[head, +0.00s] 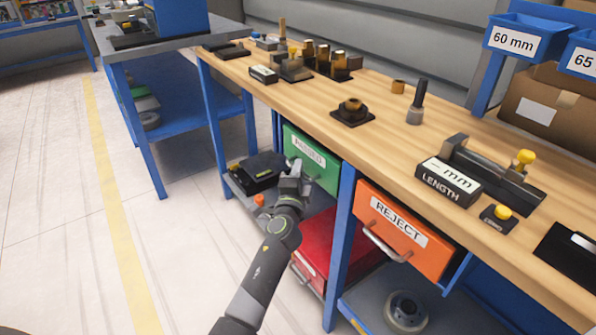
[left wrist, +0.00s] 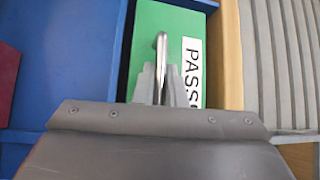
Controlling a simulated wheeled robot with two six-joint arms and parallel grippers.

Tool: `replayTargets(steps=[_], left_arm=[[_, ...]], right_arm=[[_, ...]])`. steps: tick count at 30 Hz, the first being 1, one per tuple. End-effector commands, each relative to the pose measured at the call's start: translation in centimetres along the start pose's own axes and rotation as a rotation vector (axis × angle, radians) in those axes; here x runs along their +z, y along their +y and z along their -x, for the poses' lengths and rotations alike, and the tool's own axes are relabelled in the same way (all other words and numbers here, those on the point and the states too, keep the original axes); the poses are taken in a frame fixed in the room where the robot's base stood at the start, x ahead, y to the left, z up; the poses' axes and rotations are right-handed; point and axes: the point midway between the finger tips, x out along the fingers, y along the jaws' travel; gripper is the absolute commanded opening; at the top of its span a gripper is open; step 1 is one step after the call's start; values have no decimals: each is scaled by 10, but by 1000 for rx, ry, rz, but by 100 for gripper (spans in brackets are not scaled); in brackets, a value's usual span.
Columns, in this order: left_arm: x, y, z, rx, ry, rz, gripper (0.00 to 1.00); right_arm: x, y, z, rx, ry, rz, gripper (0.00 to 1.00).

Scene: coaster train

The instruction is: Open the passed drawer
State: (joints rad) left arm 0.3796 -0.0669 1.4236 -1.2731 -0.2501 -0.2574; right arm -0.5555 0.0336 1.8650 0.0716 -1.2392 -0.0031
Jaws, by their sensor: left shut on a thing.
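The green passed drawer (head: 325,168) is under the wooden bench top, with a white label reading PASSED. Its front looks about flush with the bench frame, as far as I can tell. My left gripper (head: 292,173) is at the drawer front, shut on its metal bar handle. In the left wrist view the handle (left wrist: 161,55) runs between the two fingers (left wrist: 160,85), in front of the green face (left wrist: 150,25) and beside the label. The handle is mostly hidden by the gripper in the head view. My right gripper is not in view.
An orange REJECT drawer (head: 428,252) with a bar handle is to the right, past a blue bench leg (head: 340,235). A red box (head: 325,250) sits below the green drawer. A black case (head: 255,172) is on the lower shelf. The floor at left is clear.

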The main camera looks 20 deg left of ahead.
Motion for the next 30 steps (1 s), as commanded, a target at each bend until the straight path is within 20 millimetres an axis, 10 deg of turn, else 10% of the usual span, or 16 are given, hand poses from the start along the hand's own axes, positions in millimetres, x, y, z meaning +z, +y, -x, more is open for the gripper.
replayTargets(steps=[11, 30], left_arm=[[13, -4, 12, 1, -1, -2, 0], [94, -25, 93, 1, -1, -5, 0]], right_arm=[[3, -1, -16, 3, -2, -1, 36], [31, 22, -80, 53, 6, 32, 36]])
